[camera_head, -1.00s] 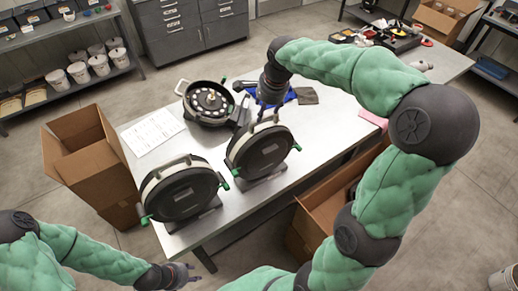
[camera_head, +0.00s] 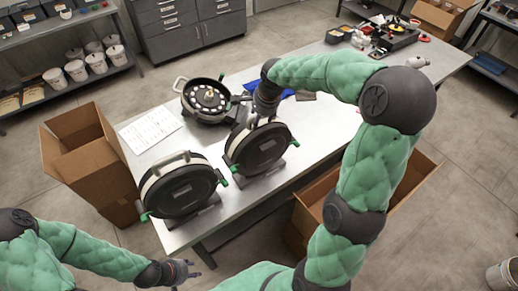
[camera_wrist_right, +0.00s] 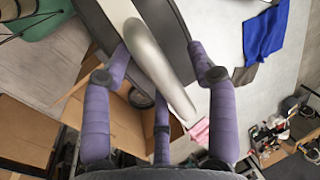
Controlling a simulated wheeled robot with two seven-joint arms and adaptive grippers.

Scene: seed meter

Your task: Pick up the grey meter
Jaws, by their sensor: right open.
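Two round seed meters with dark covers, pale rims and green end knobs stand on the table: one in the middle (camera_head: 258,150) and one to its left (camera_head: 181,191). Each has a handle on top. I cannot tell by colour which is the grey one. My right gripper (camera_head: 257,117) is at the middle meter's handle. In the right wrist view the smooth grey handle bar (camera_wrist_right: 160,68) lies between the spread purple fingers of that gripper (camera_wrist_right: 158,55), which is not closed on it. My left gripper (camera_head: 188,271) is open and empty, low in front of the table.
An opened meter (camera_head: 207,99) with a disc of white pieces stands behind. A paper sheet (camera_head: 152,130) lies at left. Blue cloth (camera_wrist_right: 265,32) and pink cloth (camera_wrist_right: 200,131) show in the wrist view. Open cardboard boxes (camera_head: 92,160) stand left and in front of the table.

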